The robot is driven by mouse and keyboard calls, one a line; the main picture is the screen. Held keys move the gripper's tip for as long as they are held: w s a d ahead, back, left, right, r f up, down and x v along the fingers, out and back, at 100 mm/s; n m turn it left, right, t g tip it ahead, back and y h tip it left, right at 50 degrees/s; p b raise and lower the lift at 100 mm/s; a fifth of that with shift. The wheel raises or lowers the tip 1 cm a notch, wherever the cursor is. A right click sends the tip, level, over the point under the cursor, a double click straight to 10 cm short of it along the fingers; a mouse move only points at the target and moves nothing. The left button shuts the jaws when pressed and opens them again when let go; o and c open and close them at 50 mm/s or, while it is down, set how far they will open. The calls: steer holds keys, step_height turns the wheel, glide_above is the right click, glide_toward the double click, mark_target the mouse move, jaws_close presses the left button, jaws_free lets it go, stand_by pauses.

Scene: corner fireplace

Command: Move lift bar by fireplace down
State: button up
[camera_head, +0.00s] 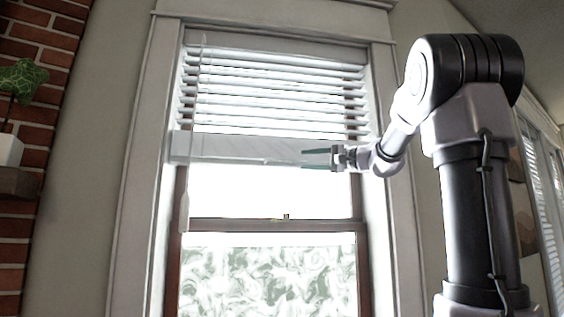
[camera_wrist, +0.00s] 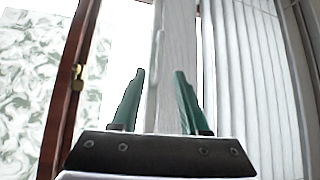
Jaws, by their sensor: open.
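The lift bar (camera_head: 230,148) is the wide white bottom rail of the window blind. It runs level across the window, with the slats gathered above it. My gripper (camera_head: 305,159) is in front of the right part of the bar, its teal fingers pointing left and spread apart. In the wrist view the bar (camera_wrist: 178,40) appears as an upright pale strip beyond and between the fingertips (camera_wrist: 160,72). The fingers are not closed on it. Whether either finger touches the bar cannot be told.
White slats (camera_head: 270,85) hang above the bar. A thin wand (camera_head: 184,211) hangs at the left. Below are bare glass and a sash rail (camera_head: 270,225) with a small latch (camera_head: 286,216). A brick fireplace (camera_head: 35,60) with a plant (camera_head: 22,80) stands far left.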

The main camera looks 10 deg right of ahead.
mark_target(284, 160)
steer(key=x, duration=1)
steer(key=shift+w+a+f, duration=0.1)
steer(key=shift+a, duration=0.15)
jaws_close()
stand_by(1.0)
